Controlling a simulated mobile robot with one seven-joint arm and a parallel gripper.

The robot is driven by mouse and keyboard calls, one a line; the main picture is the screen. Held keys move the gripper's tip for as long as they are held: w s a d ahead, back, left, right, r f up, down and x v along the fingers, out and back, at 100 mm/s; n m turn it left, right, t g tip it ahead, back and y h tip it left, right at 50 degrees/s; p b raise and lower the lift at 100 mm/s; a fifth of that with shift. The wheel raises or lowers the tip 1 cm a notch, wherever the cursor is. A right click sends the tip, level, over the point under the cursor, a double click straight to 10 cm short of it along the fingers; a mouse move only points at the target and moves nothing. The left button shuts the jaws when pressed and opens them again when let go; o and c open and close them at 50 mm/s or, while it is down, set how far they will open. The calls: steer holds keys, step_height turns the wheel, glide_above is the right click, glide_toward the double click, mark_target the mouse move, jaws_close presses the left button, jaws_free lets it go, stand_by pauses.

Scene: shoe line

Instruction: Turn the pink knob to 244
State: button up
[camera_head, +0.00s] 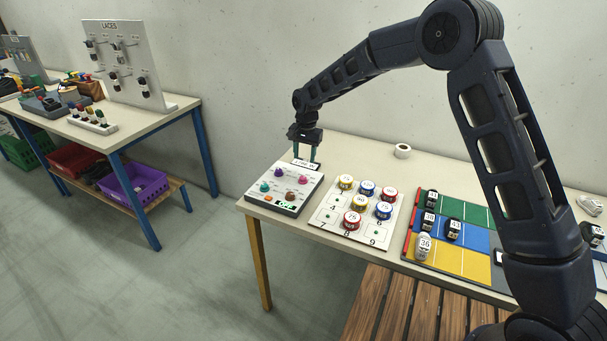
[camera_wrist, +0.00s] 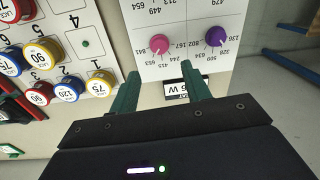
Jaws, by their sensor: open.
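The pink knob (camera_head: 303,179) sits at the back right of a white control panel (camera_head: 311,191) on the table. In the wrist view the pink knob (camera_wrist: 159,44) lies just beyond the fingertips, between their lines, with printed numbers around it, 244 among them. I cannot tell which number it points to. My gripper (camera_head: 305,160) is over the panel's back edge, pointing down. In the wrist view my gripper (camera_wrist: 160,70) has its two green fingers apart with nothing between them; they appear clear of the knob.
A purple knob (camera_wrist: 216,36) stands beside the pink one. The panel also has a teal knob (camera_head: 265,187) and a brown knob (camera_head: 291,196). A small label plate (camera_wrist: 176,86) is at the panel's back edge. A board with numbered tins (camera_head: 352,220) lies to the right.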

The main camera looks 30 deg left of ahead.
mark_target(303, 177)
steer(key=f, duration=0.9)
steer(key=shift+a, duration=0.2)
steer(key=c, duration=1)
